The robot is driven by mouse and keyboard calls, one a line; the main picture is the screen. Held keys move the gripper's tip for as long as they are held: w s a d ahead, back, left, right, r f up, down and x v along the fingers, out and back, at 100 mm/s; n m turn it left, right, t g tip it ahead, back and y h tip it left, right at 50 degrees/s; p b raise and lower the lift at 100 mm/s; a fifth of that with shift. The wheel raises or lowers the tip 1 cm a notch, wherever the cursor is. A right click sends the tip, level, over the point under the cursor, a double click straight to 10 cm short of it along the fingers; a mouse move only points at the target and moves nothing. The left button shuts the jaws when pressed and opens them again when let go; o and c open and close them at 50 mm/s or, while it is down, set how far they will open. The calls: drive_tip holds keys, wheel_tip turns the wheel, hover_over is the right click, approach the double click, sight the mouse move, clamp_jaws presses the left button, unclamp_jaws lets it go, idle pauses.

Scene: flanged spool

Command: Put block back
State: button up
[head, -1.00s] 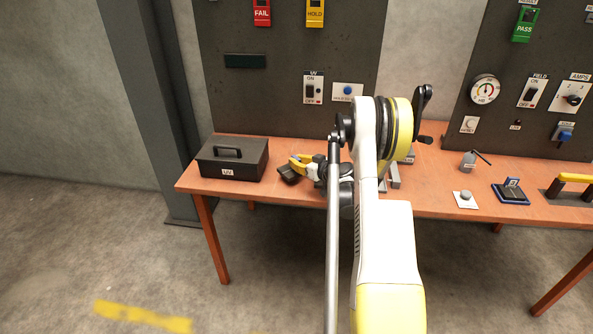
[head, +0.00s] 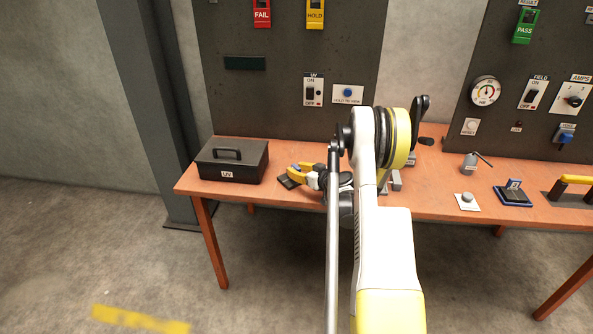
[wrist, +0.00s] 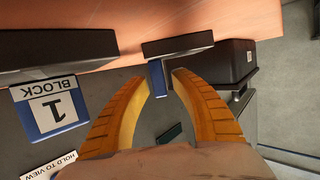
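A dark block (head: 288,182) with blue edging is at the tips of my gripper (head: 300,172), near the table's back left. In the wrist view, its slab (wrist: 178,44) lies beyond the yellow fingers of my gripper (wrist: 163,80). Its narrow blue tab (wrist: 157,80) stands between the fingertips; a small gap shows on the right side. The block moves with the gripper, so it appears held. I cannot tell whether it touches the table. A dark piece with a "BLOCK 1" tag (wrist: 52,107) is at the wrist view's left; my arm hides that area in the head view.
A dark UV box (head: 232,160) stands left of the gripper on the orange table (head: 440,200). The panel (head: 285,60) rises behind. A blue-edged stand (head: 513,194), a white-based button (head: 467,198) and a grey lever device (head: 470,162) are to the right.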

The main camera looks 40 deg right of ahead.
drive_tip(key=p+v, duration=0.4)
drive_tip(key=v, duration=0.7)
drive_tip(key=shift+s+r, duration=0.2)
drive_tip(key=shift+s, duration=0.15)
drive_tip(key=w+a+r+g+y, duration=0.1)
drive_tip(key=a+r+g, duration=0.1)
drive_tip(key=a+r, duration=0.45)
drive_tip(key=a+r+g+y, duration=0.1)
drive_tip(key=a+r, duration=0.3)
drive_tip(key=a, duration=0.6)
drive_tip(key=w+a+r+g+y, duration=0.1)
drive_tip(key=a+r+g, duration=0.1)
drive_tip(key=a+r, duration=0.5)
drive_tip(key=s+a+r+g+h, duration=0.1)
drive_tip(key=s+a+g+h, duration=0.1)
drive_tip(key=s+a, duration=1.6)
drive_tip(key=s, duration=0.3)
drive_tip(key=shift+s+r+n, duration=0.4)
